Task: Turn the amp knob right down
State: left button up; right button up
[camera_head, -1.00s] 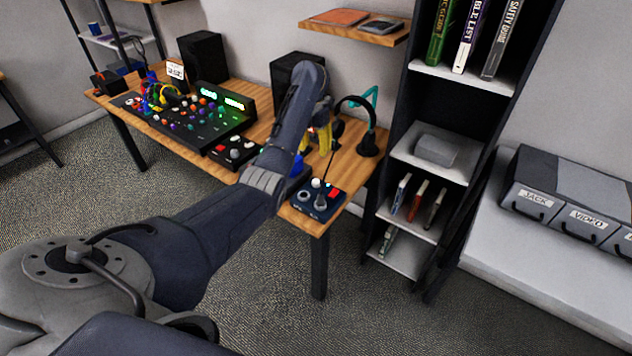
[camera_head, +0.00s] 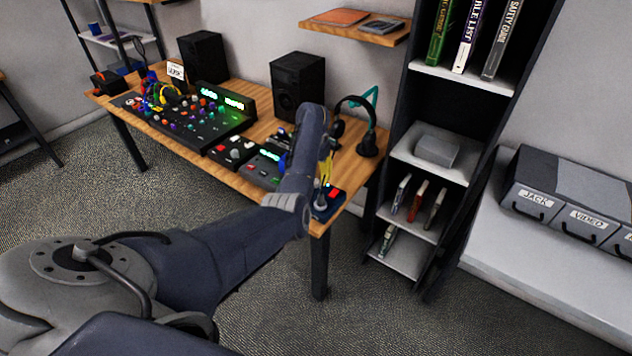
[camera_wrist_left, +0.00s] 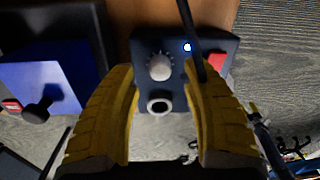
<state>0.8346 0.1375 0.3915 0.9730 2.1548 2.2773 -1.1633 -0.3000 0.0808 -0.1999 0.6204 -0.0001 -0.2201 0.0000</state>
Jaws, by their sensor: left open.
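The amp is a small dark blue box (camera_head: 331,205) at the right end of the desk, partly hidden behind my left arm. In the left wrist view the amp (camera_wrist_left: 178,45) shows a pale round knob (camera_wrist_left: 159,66) with tick marks around it, a ringed socket (camera_wrist_left: 159,102), a small light (camera_wrist_left: 187,47) and a red switch (camera_wrist_left: 217,62). My left gripper (camera_wrist_left: 159,72) is open, its yellow fingers on either side of the knob and apart from it. In the head view the yellow left gripper (camera_head: 326,168) is above the amp. My right gripper is not in view.
A thin black rod (camera_wrist_left: 190,35) crosses the amp beside the right finger. A box with a blue panel (camera_wrist_left: 45,82) and black knob (camera_wrist_left: 40,109) lies left. A headphone stand (camera_head: 368,146), speaker (camera_head: 298,85) and mixer (camera_head: 205,125) stand on the desk (camera_head: 220,172).

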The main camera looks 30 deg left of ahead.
pick_arm(q)
jog(key=shift+f, duration=1.4)
grip_shut()
